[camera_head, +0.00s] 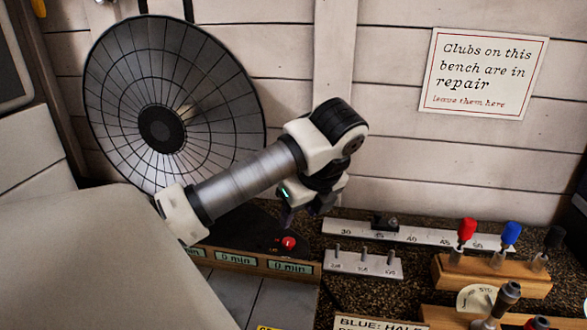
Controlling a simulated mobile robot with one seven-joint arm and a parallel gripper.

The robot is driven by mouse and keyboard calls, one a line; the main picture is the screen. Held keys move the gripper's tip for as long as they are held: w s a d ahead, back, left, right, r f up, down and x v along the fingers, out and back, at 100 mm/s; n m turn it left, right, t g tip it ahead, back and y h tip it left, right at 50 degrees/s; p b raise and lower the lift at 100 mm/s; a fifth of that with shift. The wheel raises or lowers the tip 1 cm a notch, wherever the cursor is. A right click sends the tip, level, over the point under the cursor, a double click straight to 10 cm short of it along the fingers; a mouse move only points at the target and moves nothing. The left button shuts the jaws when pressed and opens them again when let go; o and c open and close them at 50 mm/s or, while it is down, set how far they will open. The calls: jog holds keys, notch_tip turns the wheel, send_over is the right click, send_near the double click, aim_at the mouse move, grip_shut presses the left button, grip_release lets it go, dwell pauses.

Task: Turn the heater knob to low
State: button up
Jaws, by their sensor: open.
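A large round wire-grilled dish (215,90), which looks like the heater, stands against the wall at the left. Its dark round centre shows, but its lower part is hidden behind my arm. I cannot make out a heater knob or a low mark. My gripper (287,220) hangs below my wrist, right of the dish, and points down. It is open, though its fingers are small and dark here. It is above a red round button or knob (289,243) on a low dark box (240,259) with several small displays reading minutes. I cannot tell whether this belongs to the heater.
A white numbered ruler strip (410,234) and a small pegged block (362,264) lie on the speckled bench to the right. A wooden rack (492,277) holds red, blue and black handled tools. A repair sign (484,73) hangs on the plank wall. My arm crosses the left side.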

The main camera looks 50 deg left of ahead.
aim_at(289, 241)
jog(key=p+x, duration=0.2)
jog(key=x, duration=0.8)
jog(key=shift+w+p, duration=0.1)
jog(key=shift+p, duration=0.2)
jog(key=c, duration=1)
